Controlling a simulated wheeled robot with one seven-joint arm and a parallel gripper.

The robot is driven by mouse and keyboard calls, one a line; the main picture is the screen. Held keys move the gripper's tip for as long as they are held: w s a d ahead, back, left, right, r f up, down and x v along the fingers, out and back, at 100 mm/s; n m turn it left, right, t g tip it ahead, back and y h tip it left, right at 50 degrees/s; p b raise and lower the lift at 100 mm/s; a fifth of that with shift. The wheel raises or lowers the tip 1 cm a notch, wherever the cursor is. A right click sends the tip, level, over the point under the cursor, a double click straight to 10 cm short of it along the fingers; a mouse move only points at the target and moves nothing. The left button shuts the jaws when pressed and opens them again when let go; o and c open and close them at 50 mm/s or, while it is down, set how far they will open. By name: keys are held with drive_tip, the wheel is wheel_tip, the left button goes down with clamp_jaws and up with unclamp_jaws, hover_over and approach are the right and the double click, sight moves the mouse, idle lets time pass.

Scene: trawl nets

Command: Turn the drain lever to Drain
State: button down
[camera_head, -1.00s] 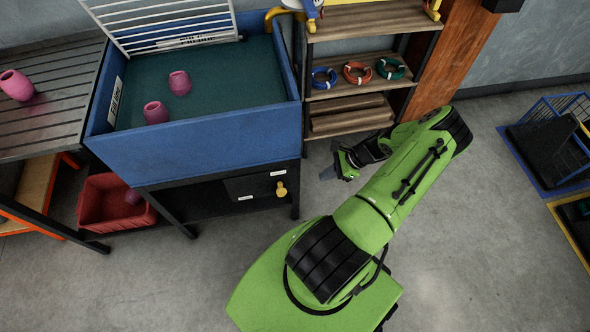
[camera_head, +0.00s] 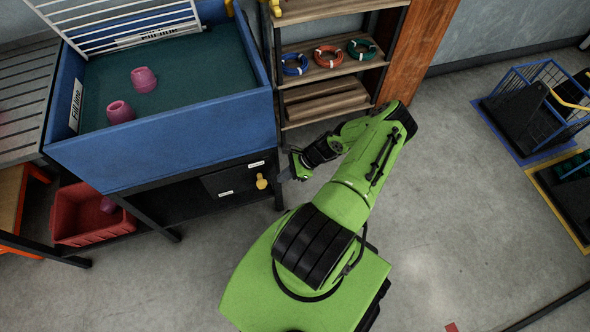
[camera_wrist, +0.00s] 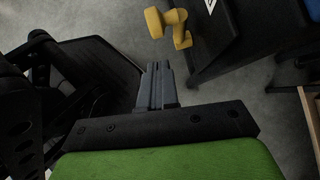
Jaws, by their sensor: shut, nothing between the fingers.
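The yellow drain lever (camera_head: 262,181) sits on the dark panel below the blue tank (camera_head: 165,145), with small white labels above it and to its left. In the wrist view the yellow lever (camera_wrist: 168,24) shows at the top, beyond my fingertips and apart from them. My gripper (camera_head: 283,176) is just right of the lever in the head view. In the wrist view its two grey fingers (camera_wrist: 157,72) are together with nothing between them. The label text is too small to read.
Pink objects (camera_head: 143,79) lie in the tank. A red crate (camera_head: 85,222) stands below left. A shelf (camera_head: 335,68) with coloured coils is behind my arm. A blue wire basket (camera_head: 540,105) stands at the right.

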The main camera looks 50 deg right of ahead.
sight(261, 181)
drive_tip(key=w+a, duration=0.2)
drive_tip(key=shift+w+a+f, duration=0.1)
drive_tip(key=shift+w+a, duration=0.05)
drive_tip(key=shift+a, duration=0.15)
